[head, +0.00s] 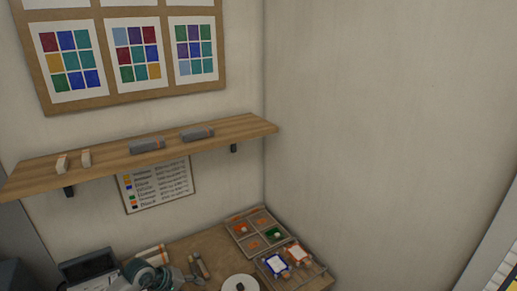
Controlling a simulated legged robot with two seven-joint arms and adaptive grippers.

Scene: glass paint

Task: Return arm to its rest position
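Neither of my grippers can be made out in the head view, and no arm of mine is clearly visible. A wooden table (205,245) shows at the bottom of the picture, cut off by the lower edge. On it stands a tray with compartments (240,226) holding orange and green pieces.
A wooden shelf (110,168) with small grey and white blocks juts from the wall above the table. A round white disc (240,284), a dark box (88,266) and a teal-and-grey object (140,272) crowd the table. A bare wall (390,120) bounds the right.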

